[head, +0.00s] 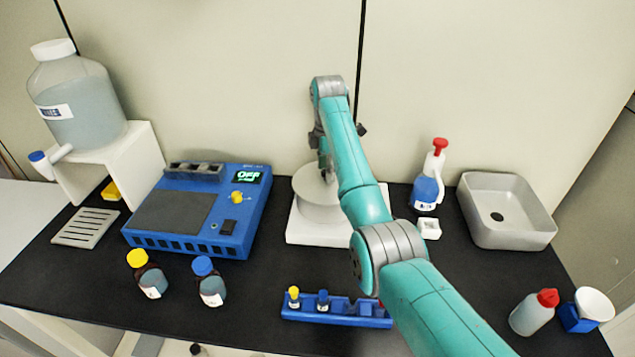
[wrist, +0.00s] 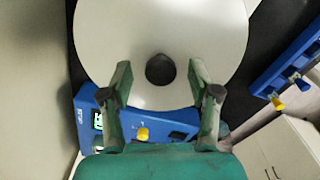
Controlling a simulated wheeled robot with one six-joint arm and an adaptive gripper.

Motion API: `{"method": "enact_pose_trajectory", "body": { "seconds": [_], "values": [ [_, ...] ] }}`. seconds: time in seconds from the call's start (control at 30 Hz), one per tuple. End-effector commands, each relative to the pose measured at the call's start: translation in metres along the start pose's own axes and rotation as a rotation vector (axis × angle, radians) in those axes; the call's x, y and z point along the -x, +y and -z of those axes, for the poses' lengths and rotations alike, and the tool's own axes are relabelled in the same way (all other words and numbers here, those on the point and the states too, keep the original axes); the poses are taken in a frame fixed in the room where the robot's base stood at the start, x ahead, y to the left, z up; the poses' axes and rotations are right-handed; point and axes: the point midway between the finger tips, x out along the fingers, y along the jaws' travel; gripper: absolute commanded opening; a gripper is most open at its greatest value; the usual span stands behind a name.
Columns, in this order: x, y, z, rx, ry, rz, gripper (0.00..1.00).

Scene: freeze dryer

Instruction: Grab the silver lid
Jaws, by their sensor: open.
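The silver lid (head: 305,181) is a pale round disc on top of the white unit (head: 318,234) at the back middle of the bench. In the wrist view the lid (wrist: 160,25) fills the upper middle, with a dark round knob (wrist: 160,69) at its centre. My gripper (wrist: 160,68) is open, with one finger on each side of the knob in that view and nothing held. Whether the fingers are level with the knob or above it, I cannot tell. In the head view my gripper (head: 326,170) is over the lid, and my arm hides part of it.
A blue device (head: 200,210) with an OFF display stands left of the white unit. A spray bottle (head: 428,185) and a grey sink (head: 508,215) are at the right. A blue vial rack (head: 338,311) and two brown bottles (head: 210,283) are in front.

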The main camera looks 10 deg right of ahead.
Motion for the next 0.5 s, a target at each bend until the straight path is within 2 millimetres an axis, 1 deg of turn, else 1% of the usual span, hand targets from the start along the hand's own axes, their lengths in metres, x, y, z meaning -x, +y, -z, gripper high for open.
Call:
{"method": "enact_pose_trajectory", "body": {
  "seconds": [0.03, 0.1, 0.3, 0.33, 0.37, 0.4, 0.47, 0.5],
  "values": [
    [-0.0072, -0.0015, -0.0042, -0.001, 0.000, 0.002, 0.61],
    [-0.0119, -0.0018, -0.0077, -0.001, 0.000, 0.001, 0.61],
    [-0.0128, -0.0016, -0.0081, 0.000, 0.000, 0.000, 0.61],
    [-0.0128, -0.0016, -0.0080, 0.000, 0.000, 0.000, 0.59],
    [-0.0128, -0.0016, -0.0080, 0.000, 0.000, 0.000, 0.51],
    [-0.0128, -0.0017, -0.0079, 0.000, 0.000, 0.000, 0.41],
    [-0.0128, -0.0017, -0.0078, 0.001, 0.000, 0.000, 0.26],
    [-0.0128, -0.0017, -0.0078, 0.000, 0.000, 0.000, 0.16]
  ]
}}
